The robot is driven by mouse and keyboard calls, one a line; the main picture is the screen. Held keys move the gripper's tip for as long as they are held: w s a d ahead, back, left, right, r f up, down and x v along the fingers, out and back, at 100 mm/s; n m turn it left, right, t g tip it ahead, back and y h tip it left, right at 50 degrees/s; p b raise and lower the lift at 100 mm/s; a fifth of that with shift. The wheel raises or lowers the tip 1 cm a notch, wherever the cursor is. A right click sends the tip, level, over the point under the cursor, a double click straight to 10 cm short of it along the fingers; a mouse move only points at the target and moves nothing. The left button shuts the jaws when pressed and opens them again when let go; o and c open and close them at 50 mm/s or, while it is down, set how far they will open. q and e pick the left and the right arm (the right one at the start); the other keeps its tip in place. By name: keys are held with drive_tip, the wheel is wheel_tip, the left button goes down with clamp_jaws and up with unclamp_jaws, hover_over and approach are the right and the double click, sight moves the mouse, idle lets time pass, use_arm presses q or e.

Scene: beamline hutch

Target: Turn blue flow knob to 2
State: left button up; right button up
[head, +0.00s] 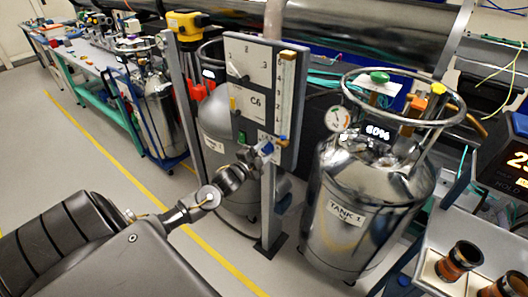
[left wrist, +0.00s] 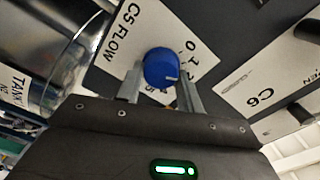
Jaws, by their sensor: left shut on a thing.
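The blue flow knob (left wrist: 161,67) sits on a white plate marked C5 FLOW (left wrist: 141,28) in the left wrist view. A short white mark on its face points to the lower right of that picture. Digits 0 and 1 show at the upper right of the knob and a 5 below it; the digits between are mostly hidden by a finger. My left gripper (left wrist: 160,88) is shut on the knob, one finger on each side. In the head view my left gripper (head: 262,151) is at the panel's lower part, hiding most of the knob. My right gripper is out of view.
The grey panel (head: 292,66) on a post carries a C6 plate (head: 252,103) and a flow tube. Another tank stands behind the post. Open floor (head: 110,175) lies left.

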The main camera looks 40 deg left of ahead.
use_arm(q)
drive_tip(key=shift+m, duration=0.9)
drive_tip(key=shift+f, duration=0.1)
drive_tip(key=o, duration=1)
drive_tip(key=shift+s, duration=0.45)
drive_tip(key=s+b, duration=0.2)
drive_tip(key=s, duration=0.8)
drive_tip(key=shift+d, duration=0.15)
